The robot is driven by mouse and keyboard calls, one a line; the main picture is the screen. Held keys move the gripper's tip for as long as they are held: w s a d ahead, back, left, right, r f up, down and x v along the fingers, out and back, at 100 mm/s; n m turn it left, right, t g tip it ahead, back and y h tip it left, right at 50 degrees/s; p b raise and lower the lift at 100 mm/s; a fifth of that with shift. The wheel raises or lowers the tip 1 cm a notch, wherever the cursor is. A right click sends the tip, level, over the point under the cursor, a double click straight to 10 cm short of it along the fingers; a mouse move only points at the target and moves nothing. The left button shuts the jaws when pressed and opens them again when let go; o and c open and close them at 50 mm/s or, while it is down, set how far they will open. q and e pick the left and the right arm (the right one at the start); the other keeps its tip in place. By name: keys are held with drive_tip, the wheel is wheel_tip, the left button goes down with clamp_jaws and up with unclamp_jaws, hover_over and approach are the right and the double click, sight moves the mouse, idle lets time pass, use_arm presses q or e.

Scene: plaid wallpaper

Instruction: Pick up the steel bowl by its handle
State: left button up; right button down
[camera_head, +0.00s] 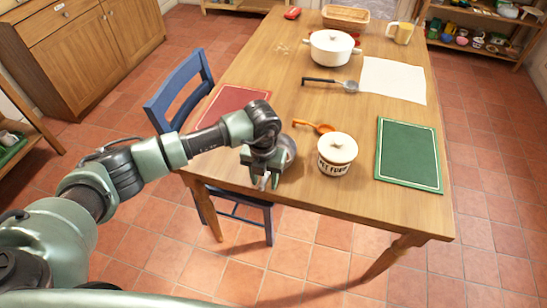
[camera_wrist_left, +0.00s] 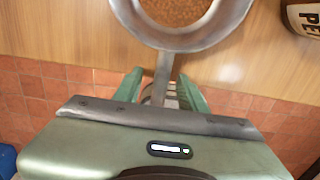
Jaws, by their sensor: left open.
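The steel bowl (camera_head: 289,147) stands near the table's front edge, mostly hidden behind my left gripper in the head view. In the left wrist view the bowl (camera_wrist_left: 190,41) is at the top, with brown bits inside. Its flat handle points down the picture toward my left gripper. My left gripper (camera_head: 262,180) is open at the table's edge; its green fingers (camera_wrist_left: 161,88) appear on either side of the handle in the wrist view. Whether they touch it, I cannot tell. My right gripper is not in view.
The white pet food jar (camera_head: 335,164) stands close to the right of the bowl, with an orange scoop (camera_head: 314,127) behind. A green mat (camera_head: 408,155) lies farther right, a red mat (camera_head: 233,103) left. A blue chair (camera_head: 182,90) stands at the table's left side.

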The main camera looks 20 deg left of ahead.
use_arm(q)
clamp_jaws()
idle(1.4)
